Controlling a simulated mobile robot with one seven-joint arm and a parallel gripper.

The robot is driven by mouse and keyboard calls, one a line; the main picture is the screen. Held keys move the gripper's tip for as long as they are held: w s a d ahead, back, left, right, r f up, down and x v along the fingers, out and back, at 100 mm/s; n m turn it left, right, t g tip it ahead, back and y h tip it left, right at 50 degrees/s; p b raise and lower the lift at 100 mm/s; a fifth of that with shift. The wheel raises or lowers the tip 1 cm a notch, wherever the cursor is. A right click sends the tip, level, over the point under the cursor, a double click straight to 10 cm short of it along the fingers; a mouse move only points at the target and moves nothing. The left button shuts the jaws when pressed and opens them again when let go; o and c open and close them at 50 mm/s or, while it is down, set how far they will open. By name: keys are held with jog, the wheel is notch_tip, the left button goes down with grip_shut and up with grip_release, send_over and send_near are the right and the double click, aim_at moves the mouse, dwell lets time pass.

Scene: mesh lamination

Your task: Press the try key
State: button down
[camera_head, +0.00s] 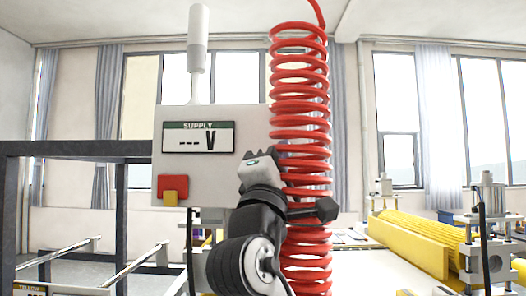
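A pale grey supply box (225,170) hangs in the middle, with a display (198,138) reading "SUPPLY" and "--- V". A red block (172,182) sits at the box's lower left corner, with a small yellow piece (170,198) at its lower edge. No key with a readable "try" label shows, so I cannot tell which part is the try key. My gripper (262,158) is in front of the box's lower right part, pointing away, to the right of the red block and apart from it. Its fingertips are small and seen from behind; their opening is unclear.
A large red coiled hose (300,110) hangs just right of my gripper, close to my arm. A dark metal frame (75,149) stands at left with rails. Yellow rollers (415,235) and machine parts stand at right. A white pole lamp (197,40) rises above the box.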

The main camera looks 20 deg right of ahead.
jog(key=shift+s+d+r+g+h, duration=0.25)
jog(key=shift+s+g+h, duration=0.15)
jog(key=shift+g, duration=0.1)
jog(key=shift+w+d, duration=0.1)
jog(key=shift+w, duration=0.05)
jog(key=w+d+p, duration=0.1)
jog(key=w+d, duration=0.1)
jog(key=w, duration=0.6)
jog(key=shift+w+d+p, duration=0.15)
jog(key=shift+p, duration=0.25)
jog(key=shift+w, duration=0.1)
dwell(1.6)
jog(key=shift+w+d, duration=0.1)
jog(key=shift+w, duration=0.2)
jog(key=shift+w+d+p, duration=0.15)
jog(key=shift+w+p, duration=0.2)
jog(key=shift+w, duration=0.2)
dwell(0.7)
jog(key=shift+s+f, duration=0.1)
jog(key=shift+s, duration=0.05)
jog(key=shift+s+a, duration=0.25)
jog(key=shift+s, duration=0.55)
